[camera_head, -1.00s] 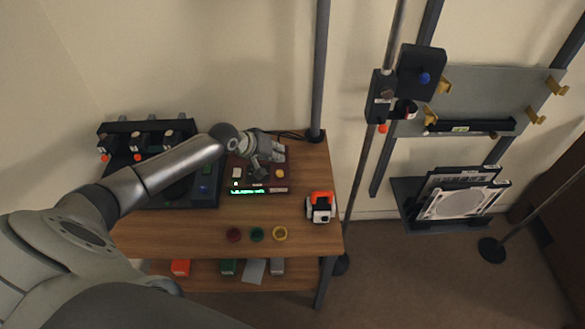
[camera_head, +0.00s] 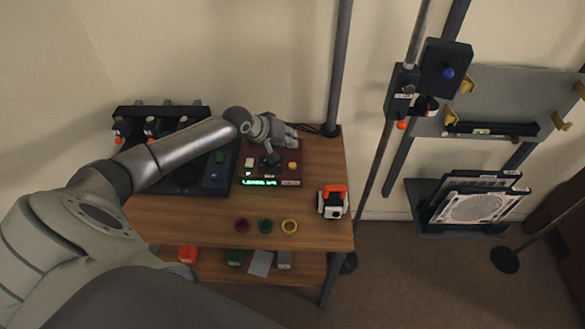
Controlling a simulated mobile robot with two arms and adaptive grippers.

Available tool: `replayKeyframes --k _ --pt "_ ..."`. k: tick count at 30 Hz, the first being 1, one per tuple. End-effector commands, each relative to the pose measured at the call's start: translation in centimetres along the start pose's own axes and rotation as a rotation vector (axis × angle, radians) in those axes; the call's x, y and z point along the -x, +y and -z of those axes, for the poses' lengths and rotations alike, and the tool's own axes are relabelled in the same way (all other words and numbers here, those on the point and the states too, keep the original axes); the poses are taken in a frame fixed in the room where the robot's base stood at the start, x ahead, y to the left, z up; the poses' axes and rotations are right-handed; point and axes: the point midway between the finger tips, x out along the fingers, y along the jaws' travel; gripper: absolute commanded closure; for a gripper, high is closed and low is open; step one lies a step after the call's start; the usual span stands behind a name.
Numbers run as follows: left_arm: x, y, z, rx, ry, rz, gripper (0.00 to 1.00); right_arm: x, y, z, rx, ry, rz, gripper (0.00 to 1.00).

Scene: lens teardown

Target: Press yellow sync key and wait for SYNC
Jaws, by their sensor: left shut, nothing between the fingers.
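The yellow sync key (camera_head: 292,165) is a small yellow button on the right part of a dark red control box (camera_head: 291,182) on the wooden table. A green lit display (camera_head: 259,182) runs along the box's front edge; its text is too small to read surely. My left gripper (camera_head: 272,160) is shut and empty, pointing down over the middle of the box, just left of the yellow key. It does not appear to touch the key. The gripper and wrist hide part of the box's top. My right gripper is out of view.
A dark rack with several knobs (camera_head: 150,126) stands left of the box. An orange-and-white device (camera_head: 332,203) sits at the table's right. A grey post (camera_head: 340,70) rises behind.

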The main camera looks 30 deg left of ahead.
Motion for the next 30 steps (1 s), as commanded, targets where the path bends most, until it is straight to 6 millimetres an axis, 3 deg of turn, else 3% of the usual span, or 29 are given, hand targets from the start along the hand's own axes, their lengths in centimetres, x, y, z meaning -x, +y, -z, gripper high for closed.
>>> replayKeyframes --k 1,9,17,30 --pt "-0.9 -0.6 -0.6 -0.001 0.000 0.000 1.00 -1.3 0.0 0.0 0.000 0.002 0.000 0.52" --pt "-3.2 -2.3 -2.3 -0.001 0.000 -0.001 1.00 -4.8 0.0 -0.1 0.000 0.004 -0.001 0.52" --pt "-4.6 -3.3 -3.3 0.001 0.000 0.000 1.00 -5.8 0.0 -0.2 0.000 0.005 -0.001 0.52" --pt "-4.6 -3.3 -3.4 0.000 0.000 0.000 1.00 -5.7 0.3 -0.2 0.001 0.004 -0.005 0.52"
